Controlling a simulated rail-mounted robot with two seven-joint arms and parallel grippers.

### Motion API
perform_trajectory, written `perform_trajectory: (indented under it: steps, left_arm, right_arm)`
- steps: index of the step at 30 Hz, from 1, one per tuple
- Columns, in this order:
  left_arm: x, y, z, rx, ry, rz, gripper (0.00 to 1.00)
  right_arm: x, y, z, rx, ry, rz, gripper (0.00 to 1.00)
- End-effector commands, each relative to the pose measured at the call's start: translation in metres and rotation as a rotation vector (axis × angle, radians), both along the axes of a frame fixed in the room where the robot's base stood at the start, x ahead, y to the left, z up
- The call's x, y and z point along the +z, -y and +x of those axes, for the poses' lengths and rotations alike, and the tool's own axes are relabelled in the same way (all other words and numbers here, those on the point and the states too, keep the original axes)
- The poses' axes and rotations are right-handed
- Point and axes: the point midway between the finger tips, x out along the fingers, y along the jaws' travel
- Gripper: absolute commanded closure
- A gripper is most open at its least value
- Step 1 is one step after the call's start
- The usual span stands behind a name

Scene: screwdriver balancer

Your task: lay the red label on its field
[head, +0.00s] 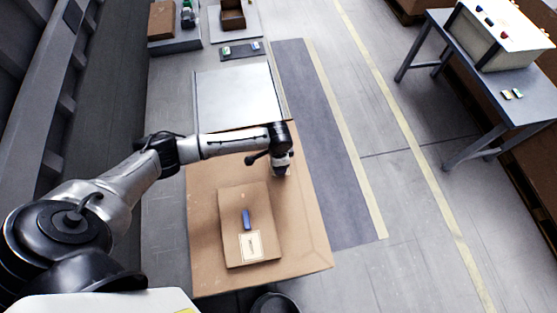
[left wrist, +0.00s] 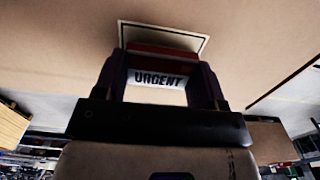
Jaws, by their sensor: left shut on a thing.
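My left gripper (head: 281,172) is over the far right part of the brown board, beyond the flat cardboard box. In the left wrist view the gripper (left wrist: 163,62) is shut on a label (left wrist: 158,80), a pale piece with dark "URGENT" lettering and a red strip along its far edge. Just beyond the fingertips lies a pale, dark-edged rectangular field (left wrist: 160,28) on the tan surface, partly hidden by the label and fingers. I cannot tell whether label and field touch. In the head view the gripper hides the label.
The cardboard box (head: 233,199) carries a blue item (head: 246,219) and a pale printed sheet (head: 252,245). A light grey panel (head: 237,97) lies beyond the board. A side table (head: 525,107) with a white case (head: 497,40) stands at right; the floor between is clear.

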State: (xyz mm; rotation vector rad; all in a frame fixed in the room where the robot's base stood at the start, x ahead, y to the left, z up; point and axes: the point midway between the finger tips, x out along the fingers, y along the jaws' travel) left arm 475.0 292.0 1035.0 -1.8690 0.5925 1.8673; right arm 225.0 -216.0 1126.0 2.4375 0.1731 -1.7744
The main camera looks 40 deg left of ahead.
Motion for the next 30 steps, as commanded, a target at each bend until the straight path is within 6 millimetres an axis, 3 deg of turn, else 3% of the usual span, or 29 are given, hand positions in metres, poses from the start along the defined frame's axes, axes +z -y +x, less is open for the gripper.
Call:
perform_trajectory:
  steps: [26, 27, 30]
  left_arm:
    - [-0.007, 0.0002, 0.0001, 0.0, 0.001, -0.001, 0.64]
    - [-0.007, 0.0001, 0.0, 0.0, 0.0, 0.0, 0.33]
    - [-0.0069, 0.0001, 0.0, 0.0, 0.0, 0.0, 0.23]
  right_arm:
    - [0.0025, 0.0025, 0.0001, 0.005, 0.0, -0.009, 1.0]
    - [0.0025, 0.0025, 0.0001, 0.005, 0.0, -0.009, 1.0]
    - [0.0025, 0.0024, 0.0001, 0.006, 0.0, -0.008, 1.0]
